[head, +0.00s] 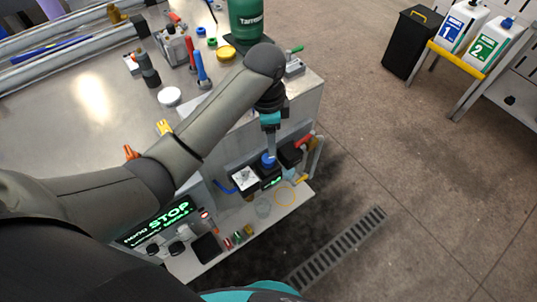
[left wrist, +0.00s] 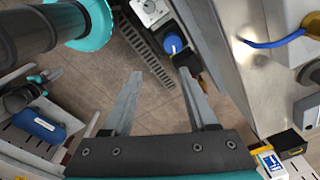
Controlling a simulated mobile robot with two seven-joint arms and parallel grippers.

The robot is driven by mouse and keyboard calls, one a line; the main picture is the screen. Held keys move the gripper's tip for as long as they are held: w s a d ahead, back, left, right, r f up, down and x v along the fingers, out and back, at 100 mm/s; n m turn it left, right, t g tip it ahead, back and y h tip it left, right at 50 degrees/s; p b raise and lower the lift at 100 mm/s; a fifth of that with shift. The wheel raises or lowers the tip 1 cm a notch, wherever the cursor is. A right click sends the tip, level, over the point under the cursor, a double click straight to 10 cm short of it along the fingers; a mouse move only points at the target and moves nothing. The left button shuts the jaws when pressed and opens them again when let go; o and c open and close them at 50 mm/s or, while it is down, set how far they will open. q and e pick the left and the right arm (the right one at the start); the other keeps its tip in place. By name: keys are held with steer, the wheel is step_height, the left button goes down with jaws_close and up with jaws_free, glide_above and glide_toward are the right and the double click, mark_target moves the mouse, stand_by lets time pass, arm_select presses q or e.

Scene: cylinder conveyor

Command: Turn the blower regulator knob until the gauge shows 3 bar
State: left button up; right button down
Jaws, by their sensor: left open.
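The blue regulator knob (head: 268,160) stands on a dark unit at the front of the bench, and it also shows in the left wrist view (left wrist: 173,44). The white gauge (head: 245,179) is beside it at the left, and part of its dial shows in the left wrist view (left wrist: 150,10). Its reading is too small to tell. My left gripper (head: 270,145) points down just above the knob. In the left wrist view its two fingers (left wrist: 160,73) are apart and empty, with the knob beyond the right fingertip, not between them. My right gripper is not in view.
A small green display (head: 273,182) is by the knob. A STOP screen (head: 158,221) is at the left. A green bottle (head: 246,22) stands on the bench behind my arm.

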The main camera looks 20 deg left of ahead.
mark_target(269, 158)
arm_select(q)
steer(key=shift+m, duration=0.5)
steer(key=f+b, duration=0.1)
steer(key=f, duration=0.3)
steer(key=w+a+f+b, duration=0.1)
steer(key=f, duration=0.3)
steer(key=w+f+b, duration=0.1)
steer(key=f, duration=0.4)
steer(key=shift+w+a+b, duration=0.15)
steer(key=shift+w+b, duration=0.1)
steer(key=shift+b, duration=0.05)
steer(key=shift+c, duration=0.3)
jaws_close()
